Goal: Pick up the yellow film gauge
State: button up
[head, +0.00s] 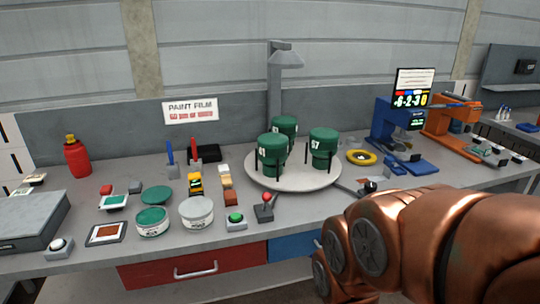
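A small yellow and black device (195,184), which looks like the film gauge, lies on the grey workbench (260,222), left of the round turntable. It sits beside a row of small coloured blocks (226,184) and below the red and blue upright tools. My copper arm fills the lower right of the head view, well to the right of the gauge. My gripper itself does not show, so its fingers and anything in them are hidden.
Green cylinders (272,150) stand on the pale turntable (292,180) under a grey post. A joystick (265,207), green button (235,219) and paint tins (152,221) lie near the front edge. A yellow ring (361,157) and blue machine (395,125) are to the right.

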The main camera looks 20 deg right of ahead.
aim_at(195, 178)
jog(key=k, duration=0.55)
jog(key=u, duration=0.6)
jog(key=i, duration=0.65)
jog(key=u, duration=0.6)
jog(key=i, duration=1.8)
jog(key=z, duration=0.55)
